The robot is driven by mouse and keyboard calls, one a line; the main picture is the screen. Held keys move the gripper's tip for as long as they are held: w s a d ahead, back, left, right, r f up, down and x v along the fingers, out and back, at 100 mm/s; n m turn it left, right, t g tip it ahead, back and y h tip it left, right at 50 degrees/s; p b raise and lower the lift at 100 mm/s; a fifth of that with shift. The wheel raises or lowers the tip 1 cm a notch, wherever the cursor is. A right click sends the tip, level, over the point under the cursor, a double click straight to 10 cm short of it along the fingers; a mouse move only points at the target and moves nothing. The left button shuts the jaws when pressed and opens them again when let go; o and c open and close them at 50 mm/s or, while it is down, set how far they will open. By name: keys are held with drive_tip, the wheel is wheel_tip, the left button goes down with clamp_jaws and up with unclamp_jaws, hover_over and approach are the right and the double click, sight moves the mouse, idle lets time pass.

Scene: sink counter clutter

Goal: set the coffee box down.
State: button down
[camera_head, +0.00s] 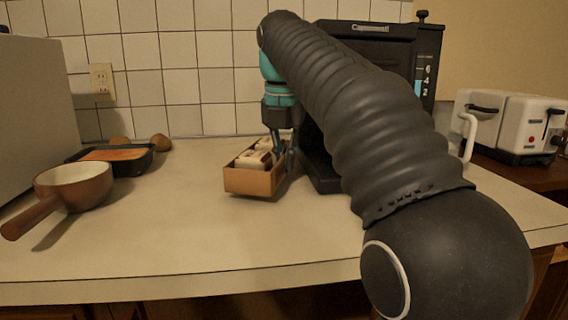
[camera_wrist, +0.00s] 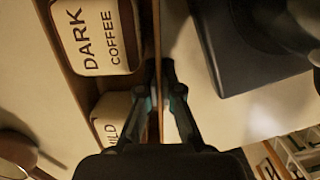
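The coffee box (camera_head: 250,183) is a small open wooden box on the counter side of the black machine in the head view. White containers (camera_head: 254,160) stand in it; in the wrist view they read "DARK COFFEE" (camera_wrist: 97,38) and "MILD" (camera_wrist: 108,115). My gripper (camera_head: 283,153) reaches down at the box's right side. In the wrist view its fingers (camera_wrist: 162,88) lie on both sides of the box's thin wall (camera_wrist: 157,45), closed on it. The box looks level and very low over the counter; I cannot tell whether it touches.
The counter (camera_head: 190,235) is clear in front and left of the box. A black coffee machine (camera_head: 320,165) stands close on the right. A brown pan (camera_head: 75,187) and a black tray (camera_head: 112,160) are on the left. A white toaster (camera_head: 520,125) stands far right.

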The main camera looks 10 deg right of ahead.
drive_tip(key=shift+w+f, duration=0.25)
drive_tip(key=shift+w, duration=0.05)
drive_tip(key=shift+f+b, duration=0.3)
drive_tip(key=shift+f, duration=0.2)
drive_tip(key=shift+f, duration=0.1)
drive_tip(key=c, duration=1.3)
unclamp_jaws()
